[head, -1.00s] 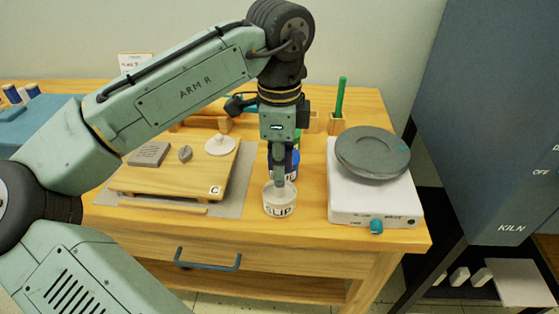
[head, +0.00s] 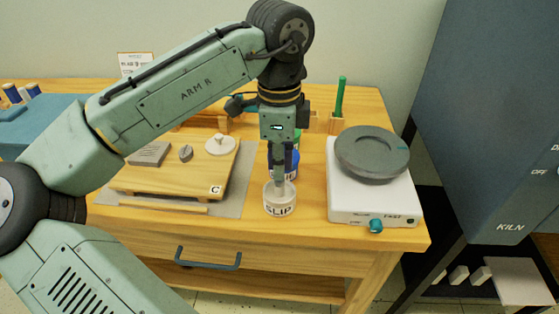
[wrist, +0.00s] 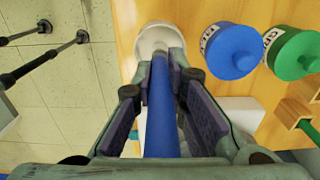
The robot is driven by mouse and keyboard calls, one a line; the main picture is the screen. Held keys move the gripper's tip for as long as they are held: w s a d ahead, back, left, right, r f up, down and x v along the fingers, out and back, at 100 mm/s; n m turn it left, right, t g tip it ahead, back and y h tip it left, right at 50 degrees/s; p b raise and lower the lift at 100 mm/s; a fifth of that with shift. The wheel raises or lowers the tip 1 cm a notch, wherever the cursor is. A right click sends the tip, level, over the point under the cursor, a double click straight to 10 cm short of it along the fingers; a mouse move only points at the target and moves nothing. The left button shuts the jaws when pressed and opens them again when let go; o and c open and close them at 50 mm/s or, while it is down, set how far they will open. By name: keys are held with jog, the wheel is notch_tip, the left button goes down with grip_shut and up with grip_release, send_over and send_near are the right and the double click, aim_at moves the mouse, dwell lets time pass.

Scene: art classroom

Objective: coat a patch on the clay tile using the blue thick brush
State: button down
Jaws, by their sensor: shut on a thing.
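My gripper (head: 282,172) points down over the jar labelled SLIP (head: 279,205), near the table's front edge. It is shut on the blue thick brush, whose blue handle (wrist: 160,125) runs between the fingers in the wrist view. The brush's lower end is at the mouth of the white slip jar (wrist: 157,36); how deep it sits is hidden. The grey clay tile (head: 149,154), with marks on its face, lies on the wooden board (head: 160,184) marked C, to the left of my gripper.
A small grey piece (head: 186,153) and a white knobbed piece (head: 220,145) share the board. Blue (wrist: 233,50) and green (wrist: 291,52) lidded jars stand behind the slip jar. A white wheel unit (head: 375,207) with a grey disc stands right. A green-handled tool (head: 341,97) stands behind.

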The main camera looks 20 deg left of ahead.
jog(key=shift+r+p, duration=3.45)
